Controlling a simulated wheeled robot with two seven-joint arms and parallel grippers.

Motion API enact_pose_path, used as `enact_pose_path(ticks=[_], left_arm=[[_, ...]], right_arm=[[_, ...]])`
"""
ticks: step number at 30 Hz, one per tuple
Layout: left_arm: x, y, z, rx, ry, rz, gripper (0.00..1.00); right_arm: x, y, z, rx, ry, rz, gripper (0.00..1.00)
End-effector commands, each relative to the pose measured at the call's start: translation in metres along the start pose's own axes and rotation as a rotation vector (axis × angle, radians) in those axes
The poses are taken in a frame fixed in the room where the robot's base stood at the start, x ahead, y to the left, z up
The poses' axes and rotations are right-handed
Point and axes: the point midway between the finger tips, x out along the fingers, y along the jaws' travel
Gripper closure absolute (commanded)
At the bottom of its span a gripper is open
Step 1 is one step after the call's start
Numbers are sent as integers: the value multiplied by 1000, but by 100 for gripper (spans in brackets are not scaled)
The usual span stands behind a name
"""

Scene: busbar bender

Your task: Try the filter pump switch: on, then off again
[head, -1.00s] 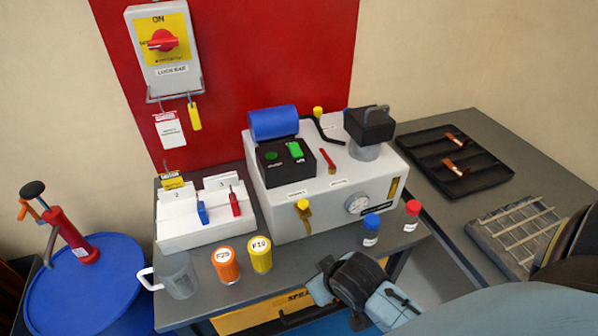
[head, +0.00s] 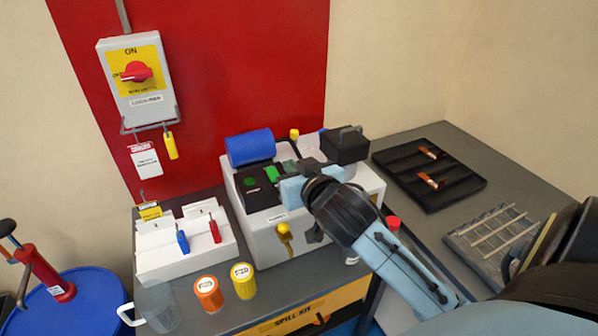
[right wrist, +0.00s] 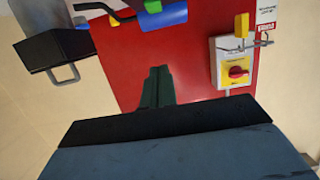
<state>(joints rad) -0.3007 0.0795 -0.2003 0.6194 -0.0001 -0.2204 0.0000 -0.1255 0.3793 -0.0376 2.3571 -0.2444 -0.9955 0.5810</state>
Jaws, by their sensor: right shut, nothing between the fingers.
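The white pump unit (head: 268,243) stands on the grey bench. Its black switch box (head: 260,195) carries a round dark-green button (head: 250,182) and a bright green rocker (head: 272,174). My right gripper (head: 290,169) is shut and empty, its dark fingertips just right of the rocker. I cannot tell whether they touch it. In the right wrist view the closed fingers (right wrist: 157,86) point toward the red panel, and a bit of green (right wrist: 152,5) shows at the top edge. My right arm hides the unit's front right. My left gripper is not in view.
A blue cylinder (head: 250,147) and a dark-capped filler (head: 345,145) flank the fingers. A red rotary isolator (head: 135,73) hangs on the red panel. Orange (head: 208,293) and yellow (head: 243,281) jars stand in front. A black tray (head: 405,190) lies right.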

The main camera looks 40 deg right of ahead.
Motion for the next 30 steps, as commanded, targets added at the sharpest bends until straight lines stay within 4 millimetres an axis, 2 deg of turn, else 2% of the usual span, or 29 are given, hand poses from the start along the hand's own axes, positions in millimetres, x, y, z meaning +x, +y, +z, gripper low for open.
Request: enact_pose_path(ticks=[10,12,17,18,21,30], left_arm=[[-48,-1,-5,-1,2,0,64],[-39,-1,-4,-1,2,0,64],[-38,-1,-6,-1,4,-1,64],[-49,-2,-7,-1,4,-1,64],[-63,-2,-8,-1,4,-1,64],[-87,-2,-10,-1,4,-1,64]], right_arm=[[-11,-6,-41,-2,2,-11,100],[-28,-7,-30,1,-1,-13,100],[-64,-6,-26,1,-2,-11,100],[-67,-5,-28,0,-6,-10,100],[-77,-5,-29,-1,-5,-10,100],[-103,-5,-23,-1,-1,-10,100]])
